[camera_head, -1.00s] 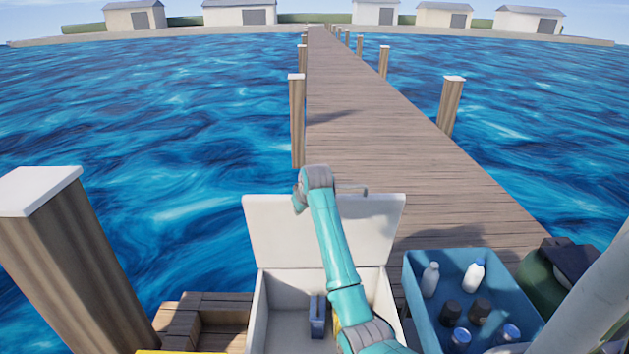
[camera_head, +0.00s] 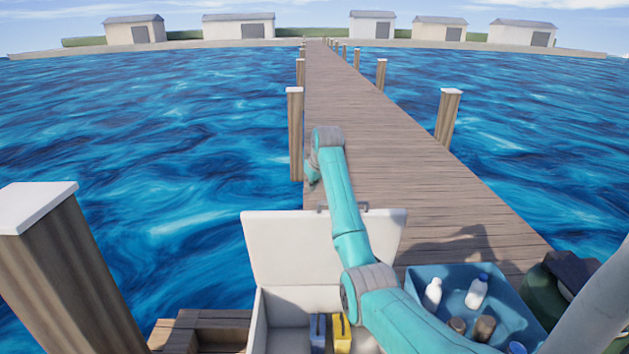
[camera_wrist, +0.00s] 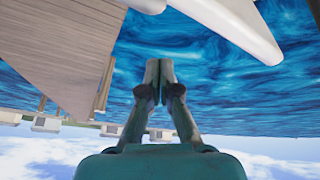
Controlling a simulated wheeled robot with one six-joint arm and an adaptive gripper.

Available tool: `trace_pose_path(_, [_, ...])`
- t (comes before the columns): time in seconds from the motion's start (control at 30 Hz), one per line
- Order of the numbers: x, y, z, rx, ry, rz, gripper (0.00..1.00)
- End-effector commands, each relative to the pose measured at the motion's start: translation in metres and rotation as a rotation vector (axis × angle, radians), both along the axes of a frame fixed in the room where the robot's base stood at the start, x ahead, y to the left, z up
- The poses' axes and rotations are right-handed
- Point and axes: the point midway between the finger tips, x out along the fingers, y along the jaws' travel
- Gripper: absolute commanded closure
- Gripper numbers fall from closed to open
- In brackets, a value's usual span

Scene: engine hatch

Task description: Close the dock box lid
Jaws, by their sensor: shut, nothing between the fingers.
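The white dock box (camera_head: 262,325) stands at the bottom middle of the head view. Its lid (camera_head: 285,245) is open and stands nearly upright at the box's far side. My teal arm crosses in front of the lid's right part and rises above its top edge. My gripper (camera_wrist: 160,75) shows in the wrist view with its fingers together and nothing between them. It is not clearly visible in the head view. White surfaces (camera_wrist: 225,25) show at the top of the wrist view, apart from the fingertips; I cannot tell what they belong to.
A blue item (camera_head: 317,332) and a yellow item (camera_head: 341,332) stand inside the box. A blue crate (camera_head: 428,276) with several bottles is on the right. A wooden post (camera_head: 70,280) rises at left. The pier (camera_head: 400,165) runs away behind the lid, with water beside it.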

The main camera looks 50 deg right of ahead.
Motion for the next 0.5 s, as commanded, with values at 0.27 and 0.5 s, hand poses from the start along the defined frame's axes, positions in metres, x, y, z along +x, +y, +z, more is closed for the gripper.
trace_pose_path(0.27, [0.014,-0.007,-0.027,0.000,0.000,0.000,1.00])
trace_pose_path(0.5, [0.003,-0.005,-0.034,-0.002,-0.002,-0.002,1.00])
